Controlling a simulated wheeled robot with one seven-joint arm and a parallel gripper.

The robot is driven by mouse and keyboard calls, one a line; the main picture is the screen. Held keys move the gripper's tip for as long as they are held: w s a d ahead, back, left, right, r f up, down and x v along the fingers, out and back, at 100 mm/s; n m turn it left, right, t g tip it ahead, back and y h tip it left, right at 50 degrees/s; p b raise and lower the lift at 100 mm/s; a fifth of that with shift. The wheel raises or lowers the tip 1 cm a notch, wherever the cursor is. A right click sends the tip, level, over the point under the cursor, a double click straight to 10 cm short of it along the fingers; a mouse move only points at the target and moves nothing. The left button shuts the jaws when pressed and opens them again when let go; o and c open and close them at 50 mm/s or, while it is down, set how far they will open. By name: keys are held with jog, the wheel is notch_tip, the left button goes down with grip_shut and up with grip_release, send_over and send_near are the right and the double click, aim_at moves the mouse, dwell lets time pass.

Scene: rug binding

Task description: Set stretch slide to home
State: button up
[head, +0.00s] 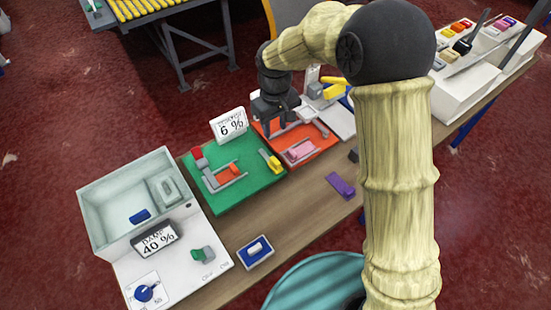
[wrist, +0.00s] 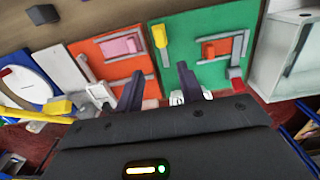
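A white sign (head: 228,125) reading "6 %", its top word too small to read surely, stands behind the green board (head: 262,190). On that board an orange-red block (head: 229,171) sits between grey rails; it also shows in the wrist view (wrist: 212,49). The orange board (head: 320,150) beside it carries a pink block (head: 300,150) in a grey frame, also in the wrist view (wrist: 120,46). I cannot tell which block is the stretch slide. My gripper (head: 277,115) hangs over the orange board's back edge, its dark fingers (wrist: 160,88) apart and nothing between them.
A yellow lever (head: 270,160) stands at the green board's right edge. A white open box (head: 120,205) with a "DAMP 40 %" sign (head: 157,239) and a blue knob (head: 147,292) are at left.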

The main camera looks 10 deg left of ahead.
aim_at(275, 160)
notch_tip(275, 160, down, 16)
jog(key=p, duration=0.2)
jog(key=shift+f+p, duration=0.1)
jog(key=shift+p, duration=0.25)
jog(key=shift+c, duration=0.2)
grip_shut()
